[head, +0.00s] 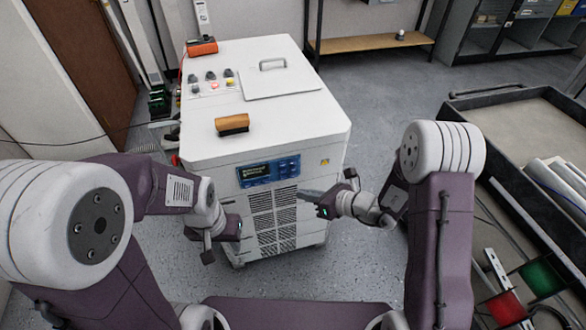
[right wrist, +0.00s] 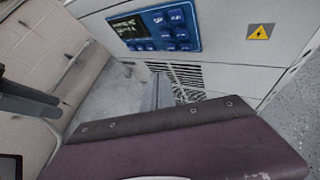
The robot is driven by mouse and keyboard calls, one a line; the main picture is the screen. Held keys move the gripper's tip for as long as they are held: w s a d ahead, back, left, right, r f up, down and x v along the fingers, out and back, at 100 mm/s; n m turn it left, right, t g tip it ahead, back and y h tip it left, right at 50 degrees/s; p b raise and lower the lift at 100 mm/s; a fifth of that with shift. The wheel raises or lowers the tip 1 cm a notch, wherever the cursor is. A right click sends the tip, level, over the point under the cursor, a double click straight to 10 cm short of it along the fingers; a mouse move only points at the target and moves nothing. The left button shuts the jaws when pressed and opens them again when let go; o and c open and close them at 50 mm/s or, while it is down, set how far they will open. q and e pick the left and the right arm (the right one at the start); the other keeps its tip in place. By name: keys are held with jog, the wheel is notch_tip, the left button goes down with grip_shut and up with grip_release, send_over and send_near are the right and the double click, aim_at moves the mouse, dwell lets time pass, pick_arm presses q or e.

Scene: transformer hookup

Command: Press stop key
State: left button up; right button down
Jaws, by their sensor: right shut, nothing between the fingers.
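The blue key panel (head: 268,171) with a dark display is on the front of the white cabinet (head: 240,125). Its several keys show larger in the right wrist view (right wrist: 155,28), but their labels are too small to read. My right gripper (head: 306,195) is shut and empty, in front of the cabinet, below and to the right of the panel.
A brown-topped block (head: 232,124), an orange device (head: 202,47), terminals and a handle (head: 273,64) are on the cabinet top. A cart (head: 520,110) with rolled material stands at right. The floor between cabinet and cart is clear.

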aim_at(293, 169)
jog(key=w+a, duration=0.2)
jog(key=w, duration=0.4)
jog(key=shift+p, duration=0.4)
jog(key=shift+w, duration=0.1)
dwell(1.5)
jog(key=shift+w+a, duration=0.1)
jog(key=shift+w, duration=0.25)
jog(key=shift+w+a, duration=0.1)
jog(key=shift+w, duration=0.25)
dwell(0.5)
jog(key=shift+s, duration=0.1)
jog(key=shift+s+d+b, duration=0.2)
jog(key=shift+s+b, duration=0.15)
jog(key=shift+s, duration=0.3)
